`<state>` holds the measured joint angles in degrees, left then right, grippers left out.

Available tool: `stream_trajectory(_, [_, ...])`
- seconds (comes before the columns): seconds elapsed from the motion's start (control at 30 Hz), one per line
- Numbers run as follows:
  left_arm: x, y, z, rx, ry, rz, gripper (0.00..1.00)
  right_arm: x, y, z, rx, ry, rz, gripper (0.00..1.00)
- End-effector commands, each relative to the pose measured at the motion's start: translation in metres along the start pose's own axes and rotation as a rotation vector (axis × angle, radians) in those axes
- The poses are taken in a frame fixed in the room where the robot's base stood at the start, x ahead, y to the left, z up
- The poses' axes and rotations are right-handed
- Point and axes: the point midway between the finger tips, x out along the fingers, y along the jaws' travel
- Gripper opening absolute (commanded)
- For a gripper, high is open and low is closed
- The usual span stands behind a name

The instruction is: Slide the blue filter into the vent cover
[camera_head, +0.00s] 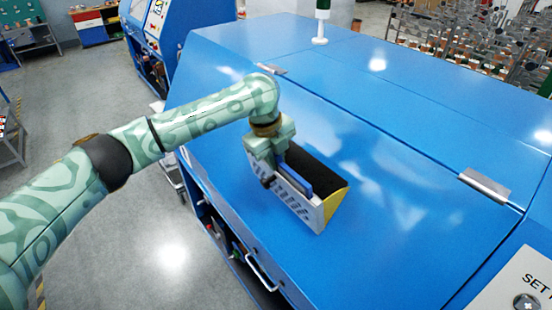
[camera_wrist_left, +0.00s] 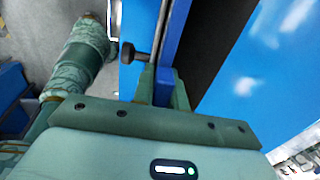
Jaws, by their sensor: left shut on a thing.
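The vent cover (camera_head: 301,206) sits on the sloped blue machine panel, with a white slotted front, a yellow side and an open top. The blue filter (camera_head: 297,179) is a thin upright plate behind the white front, its lower part hidden by that front. In the left wrist view the filter (camera_wrist_left: 172,40) shows as a blue strip running up from between the fingers. My left gripper (camera_head: 272,168) is shut on the filter at the left end of the cover. How deep the filter sits, I cannot tell. My right gripper is not in view.
A dark knob (camera_wrist_left: 128,52) sticks out beside the filter in the left wrist view. A black surface (camera_head: 316,171) lies behind the filter. The large blue machine (camera_head: 400,130) has metal hinges (camera_head: 485,185) and a handle (camera_head: 262,272). The panel right of the cover is clear.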

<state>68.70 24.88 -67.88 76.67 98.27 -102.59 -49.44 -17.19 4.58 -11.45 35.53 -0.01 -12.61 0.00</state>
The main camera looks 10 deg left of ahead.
Motion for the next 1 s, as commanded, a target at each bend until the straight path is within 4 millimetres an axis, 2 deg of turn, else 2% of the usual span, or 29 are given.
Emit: stream_trajectory(1.0, [0.0063, 0.0002, -0.0002, -0.001, 0.000, 0.000, 0.00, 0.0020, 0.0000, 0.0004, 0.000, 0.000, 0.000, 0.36])
